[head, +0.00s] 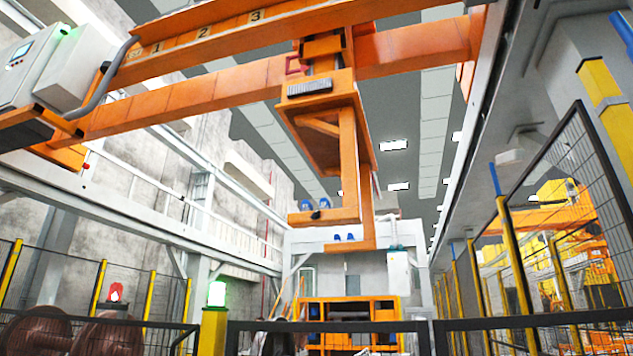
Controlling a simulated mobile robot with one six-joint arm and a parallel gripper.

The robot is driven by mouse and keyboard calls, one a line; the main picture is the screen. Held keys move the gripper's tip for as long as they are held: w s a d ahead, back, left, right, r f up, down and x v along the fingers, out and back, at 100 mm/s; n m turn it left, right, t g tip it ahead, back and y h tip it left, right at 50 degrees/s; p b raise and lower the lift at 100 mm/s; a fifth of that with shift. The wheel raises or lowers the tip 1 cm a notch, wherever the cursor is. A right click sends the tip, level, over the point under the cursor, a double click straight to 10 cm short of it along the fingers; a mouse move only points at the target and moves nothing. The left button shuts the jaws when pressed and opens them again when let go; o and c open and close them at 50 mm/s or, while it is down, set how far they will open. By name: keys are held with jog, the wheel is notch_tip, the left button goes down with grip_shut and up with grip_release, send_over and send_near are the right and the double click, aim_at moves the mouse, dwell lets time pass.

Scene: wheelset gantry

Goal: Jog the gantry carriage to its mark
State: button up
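The orange gantry carriage (322,120) hangs from the overhead orange beam (180,102) near the picture's middle. Its lower arms carry small blue parts. Number plates 1 (155,47), 2 (204,31) and 3 (256,15) sit on the front orange girder at upper left. The carriage appears to the right of plate 3 from this low angle. I cannot tell which mark is meant or whether the carriage lines up with one. A control box with a lit screen (20,53) is at the far upper left. My gripper is not in view.
A dark mesh fence with a top rail (330,326) crosses the front. A yellow post (212,330) carries a lit green lamp (216,293). A red lamp (116,292) and brown wheels (108,335) are at lower left. Tall mesh fencing with yellow posts (516,270) stands right.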

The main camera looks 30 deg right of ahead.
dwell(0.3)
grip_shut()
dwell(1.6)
